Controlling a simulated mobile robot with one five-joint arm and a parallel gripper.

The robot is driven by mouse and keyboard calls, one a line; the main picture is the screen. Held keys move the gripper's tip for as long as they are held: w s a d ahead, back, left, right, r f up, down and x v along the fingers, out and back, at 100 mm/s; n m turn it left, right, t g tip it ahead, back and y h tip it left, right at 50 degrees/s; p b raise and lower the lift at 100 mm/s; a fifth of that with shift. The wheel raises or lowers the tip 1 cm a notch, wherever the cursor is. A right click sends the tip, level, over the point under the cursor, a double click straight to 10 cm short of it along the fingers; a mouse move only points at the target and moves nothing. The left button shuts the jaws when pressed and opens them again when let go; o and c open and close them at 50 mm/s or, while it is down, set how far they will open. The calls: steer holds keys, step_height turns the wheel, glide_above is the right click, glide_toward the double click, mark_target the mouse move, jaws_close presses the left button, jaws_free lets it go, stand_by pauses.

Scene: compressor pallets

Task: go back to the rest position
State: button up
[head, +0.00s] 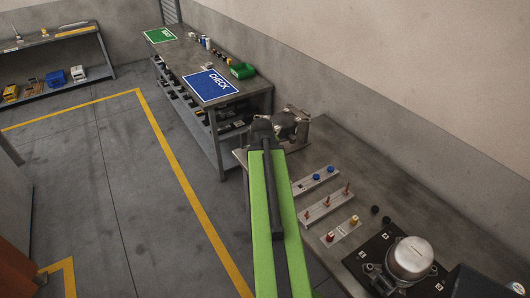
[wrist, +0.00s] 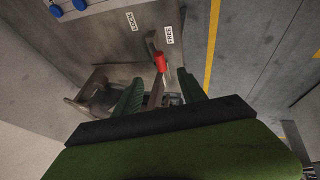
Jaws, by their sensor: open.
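My gripper (wrist: 160,77) is open in the wrist view, with its two green fingers apart. A red-handled lever (wrist: 160,62) shows between and just beyond the fingertips, and I see no finger closed on it. The labels FREE (wrist: 170,34) and LOCK (wrist: 131,21) lie near the lever on the grey surface. I cannot tell which label the lever is set to. In the head view my green arm reaches forward over the near workbench (head: 335,165), its dark end beside a metal fixture (head: 297,122) at the bench's far end. The fingers are hidden there.
The near bench holds plates with blue knobs (head: 317,177), copper-coloured pins (head: 326,205) and red and yellow fittings (head: 341,232), plus a silver compressor (head: 410,258). A second bench with a blue CHECK mat (head: 210,86) stands beyond.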

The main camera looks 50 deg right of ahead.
steer(key=shift+a, duration=0.1)
stand_by(0.3)
steer(key=w+a+f+n+y+b, duration=0.15)
steer(key=w+a, duration=0.35)
steer(key=a, duration=0.5)
steer(key=w+a+f+n+t+b, duration=0.1)
steer(key=w+a+f+n+b, duration=0.1)
steer(key=w+a, duration=0.55)
steer(key=w+a+f+n+y+b, duration=0.1)
steer(key=w+a+f+n, duration=0.15)
steer(key=a, duration=0.85)
steer(key=s+a+f+g+y+b, duration=0.1)
steer(key=a+f+g+y+b, duration=0.1)
steer(key=a, duration=1.5)
steer(key=s+m, duration=0.1)
steer(key=s+a+m+g, duration=0.1)
steer(key=s, duration=0.1)
steer(key=s+m+g, duration=0.1)
steer(key=s, duration=0.1)
steer(key=shift+a+f, duration=0.2)
steer(key=shift+f, duration=0.05)
